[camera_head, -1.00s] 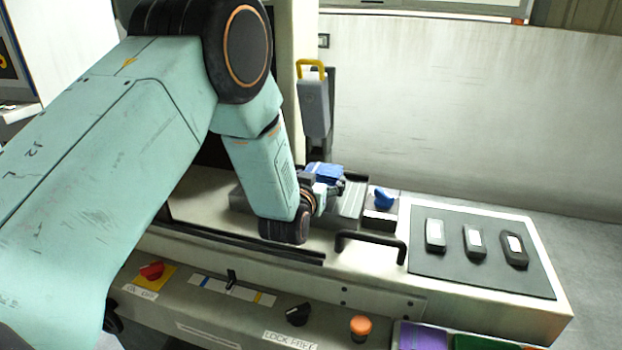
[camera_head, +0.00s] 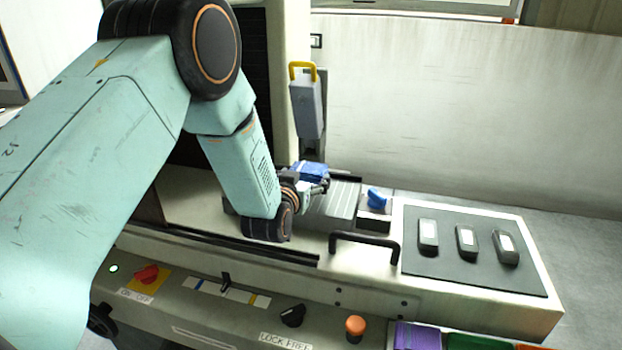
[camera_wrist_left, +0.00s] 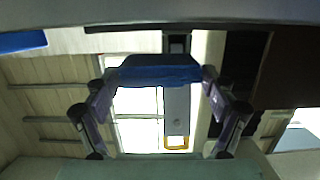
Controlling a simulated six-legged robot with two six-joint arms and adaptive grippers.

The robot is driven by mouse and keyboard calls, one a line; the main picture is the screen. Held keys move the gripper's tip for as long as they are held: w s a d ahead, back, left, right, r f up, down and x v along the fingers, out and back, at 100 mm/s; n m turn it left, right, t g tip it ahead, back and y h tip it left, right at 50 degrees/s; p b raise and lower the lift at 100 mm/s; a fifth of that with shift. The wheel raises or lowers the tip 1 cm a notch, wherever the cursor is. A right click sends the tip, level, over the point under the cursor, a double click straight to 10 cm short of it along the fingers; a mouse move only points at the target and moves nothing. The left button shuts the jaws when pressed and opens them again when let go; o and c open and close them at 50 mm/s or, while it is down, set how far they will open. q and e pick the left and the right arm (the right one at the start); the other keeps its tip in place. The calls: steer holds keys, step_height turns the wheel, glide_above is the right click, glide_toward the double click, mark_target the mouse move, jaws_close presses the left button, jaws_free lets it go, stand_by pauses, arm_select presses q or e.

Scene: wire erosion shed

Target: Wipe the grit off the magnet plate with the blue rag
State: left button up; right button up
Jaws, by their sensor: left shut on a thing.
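The blue rag (camera_head: 309,171) is held in my left gripper (camera_head: 312,182), over the left part of the grey magnet plate (camera_head: 342,202). The gripper and wrist hide the plate's near left part. I cannot tell from here whether the rag touches the plate. In the left wrist view the rag (camera_wrist_left: 160,76) is a blue strip between the two fingers of my left gripper (camera_wrist_left: 160,88), which are shut on it. No grit can be made out on the visible ribbed part of the plate. My right gripper is not in view.
A blue knob (camera_head: 377,198) stands right of the plate. A black handle (camera_head: 363,241) sticks up in front. A dark mat (camera_head: 470,247) with several dark blocks lies to the right. A grey unit with a yellow handle (camera_head: 306,103) hangs behind. Knobs line the front panel (camera_head: 240,315).

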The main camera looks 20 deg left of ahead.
arm_select(q)
steer(key=shift+s+a+r+p, duration=0.15)
steer(key=shift+a+p, duration=0.15)
steer(key=shift+a, duration=0.95)
steer(key=shift+s+a+p, duration=0.1)
steer(key=shift+a+p, duration=0.15)
steer(key=shift+a, duration=0.95)
steer(key=shift+s+a+r+p, duration=0.1)
steer(key=shift+a+p, duration=0.15)
steer(key=shift+a, duration=0.75)
steer(key=shift+s+a+p, duration=0.15)
steer(key=shift+a+p, duration=0.1)
steer(key=shift+a, duration=0.7)
steer(key=shift+s+a+r+p, duration=0.1)
steer(key=shift+a+p, duration=0.15)
steer(key=shift+a, duration=0.75)
steer(key=shift+d, duration=0.1)
steer(key=shift+r+p, duration=2.55)
steer(key=shift+r, duration=0.45)
